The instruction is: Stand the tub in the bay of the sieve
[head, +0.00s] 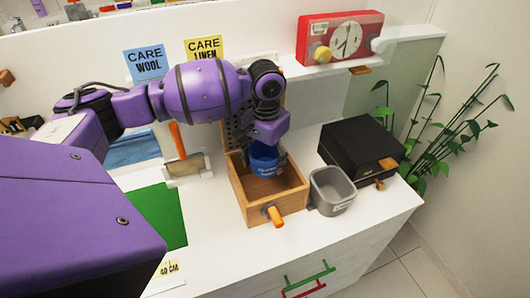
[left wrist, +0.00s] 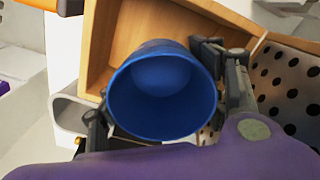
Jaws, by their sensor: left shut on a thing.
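The tub is a blue round cup with a white-lettered label (head: 266,170). Its open mouth faces the camera in the left wrist view (left wrist: 160,95), and it looks empty. My left gripper (head: 265,156) is shut on the tub, with one finger on each side of it. The sieve appears to be the wooden open-topped box (head: 287,206) with a perforated panel (head: 234,132) at its back and an orange handle in front. The tub is over the back part of the box. I cannot tell whether it touches the floor. The right gripper is not in view.
A grey metal bin (head: 331,192) stands close to the box's right side, with a black box (head: 362,143) behind it. A green mat (head: 162,216) lies further left. A red timer (head: 340,37) is above.

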